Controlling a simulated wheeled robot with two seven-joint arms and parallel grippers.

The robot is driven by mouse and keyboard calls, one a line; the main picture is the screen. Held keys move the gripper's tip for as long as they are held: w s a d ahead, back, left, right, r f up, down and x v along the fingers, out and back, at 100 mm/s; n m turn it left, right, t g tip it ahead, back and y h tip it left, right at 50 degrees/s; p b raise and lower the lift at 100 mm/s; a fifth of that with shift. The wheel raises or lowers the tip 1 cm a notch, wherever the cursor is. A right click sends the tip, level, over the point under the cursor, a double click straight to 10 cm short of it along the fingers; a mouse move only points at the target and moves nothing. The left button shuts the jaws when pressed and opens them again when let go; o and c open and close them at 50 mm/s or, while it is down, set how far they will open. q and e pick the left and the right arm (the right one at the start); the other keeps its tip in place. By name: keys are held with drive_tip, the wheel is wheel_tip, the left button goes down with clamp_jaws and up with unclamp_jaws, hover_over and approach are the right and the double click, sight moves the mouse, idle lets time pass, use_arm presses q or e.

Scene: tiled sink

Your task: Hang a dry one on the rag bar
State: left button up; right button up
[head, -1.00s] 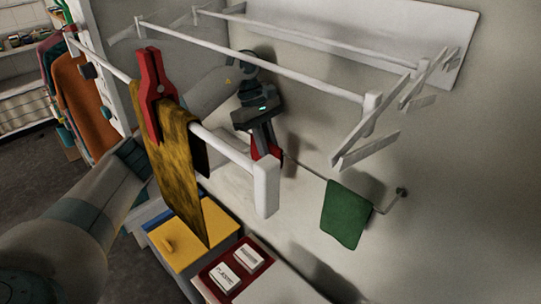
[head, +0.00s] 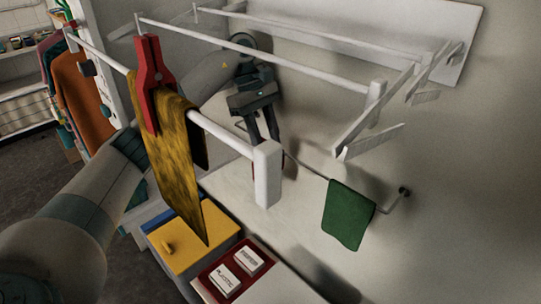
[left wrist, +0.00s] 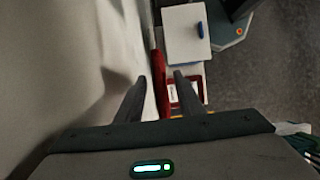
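A mottled mustard rag (head: 178,165) hangs over the front bar of the white drying rack (head: 268,175), with a red clothespin (head: 150,85) clipped on it. A green rag (head: 347,215) hangs over the thin metal rag bar (head: 389,206) on the wall. My left gripper (head: 264,137) points down behind the front bar, apart from both rags. The left wrist view shows its fingers (left wrist: 158,95) spread, with a second red clothespin (left wrist: 160,85) between or beyond them; I cannot tell its exact depth. My right gripper is out of view.
Below stand a yellow-lidded box (head: 192,238) and a red tray (head: 256,262) with small white boxes. The rack's bars surround my left gripper. Coloured garments (head: 85,95) hang at the far left. The wall around the green rag is clear.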

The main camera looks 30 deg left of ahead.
use_arm(q)
drive_tip(key=shift+b+v, duration=0.45)
drive_tip(key=shift+v, duration=1.65)
